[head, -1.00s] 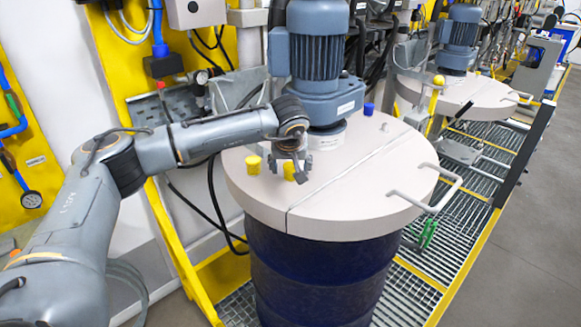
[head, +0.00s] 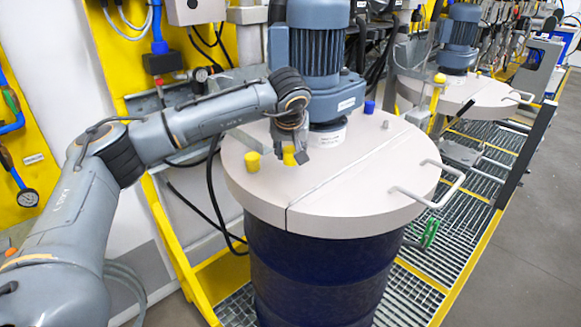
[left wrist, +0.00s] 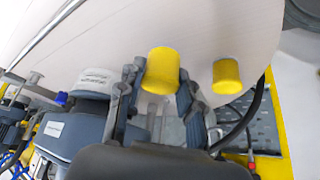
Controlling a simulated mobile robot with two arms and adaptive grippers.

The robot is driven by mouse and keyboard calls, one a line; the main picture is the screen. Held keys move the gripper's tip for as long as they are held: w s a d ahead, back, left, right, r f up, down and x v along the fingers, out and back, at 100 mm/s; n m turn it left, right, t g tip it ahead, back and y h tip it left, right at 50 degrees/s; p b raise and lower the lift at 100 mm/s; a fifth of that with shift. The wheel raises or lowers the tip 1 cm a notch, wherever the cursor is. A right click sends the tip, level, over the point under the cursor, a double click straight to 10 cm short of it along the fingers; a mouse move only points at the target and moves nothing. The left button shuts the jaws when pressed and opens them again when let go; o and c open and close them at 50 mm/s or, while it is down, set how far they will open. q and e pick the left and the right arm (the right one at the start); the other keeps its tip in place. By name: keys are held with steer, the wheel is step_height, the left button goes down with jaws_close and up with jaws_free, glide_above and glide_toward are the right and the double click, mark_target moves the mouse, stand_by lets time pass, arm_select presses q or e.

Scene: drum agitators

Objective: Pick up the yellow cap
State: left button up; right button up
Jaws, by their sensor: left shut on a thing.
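A yellow cap (head: 289,156) is held between the fingers of my left gripper (head: 291,158), a little above the pale round drum lid (head: 345,193). In the left wrist view the same cap (left wrist: 163,72) shows large between the two fingers of my left gripper (left wrist: 160,88). A second yellow cap (head: 252,162) stands on the lid to the left; it also shows in the left wrist view (left wrist: 227,76), right of the fingers. My right gripper is not in view.
A blue-grey agitator motor (head: 318,55) stands on the lid just behind my gripper. A blue cap (head: 369,107) sits on the lid's far side. A metal handle (head: 440,187) sticks out at the lid's right edge. The front of the lid is clear.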

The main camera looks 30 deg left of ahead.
arm_select(q)
steer(key=s+r+b, duration=0.5)
steer(key=s+r, duration=0.4)
steer(key=s, duration=0.5)
steer(key=shift+r, duration=0.2)
steer(key=shift+w+d, duration=0.1)
